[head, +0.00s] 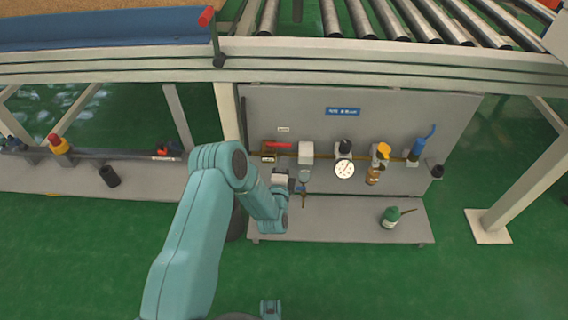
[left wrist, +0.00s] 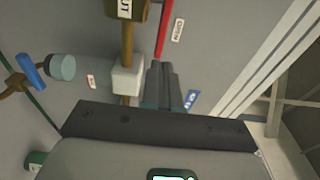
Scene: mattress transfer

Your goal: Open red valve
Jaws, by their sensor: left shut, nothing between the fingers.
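The red valve handle (head: 278,145) is a thin bar on the left part of the grey panel, lying nearly level above a dark labelled block (head: 268,158). In the left wrist view the red handle (left wrist: 164,30) runs roughly alongside the brown pipe, its end just beyond my fingertips. In the left wrist view my left gripper (left wrist: 161,72) is shut and empty, close to the handle's end; contact cannot be told. My right gripper is not in view.
A white box (head: 306,152), a round gauge (head: 344,169), a yellow-topped valve (head: 381,152) and a blue valve handle (head: 420,145) line the panel to the right. A green bottle (head: 391,216) stands on the shelf (head: 335,230) below. The roller conveyor (head: 390,22) is above.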

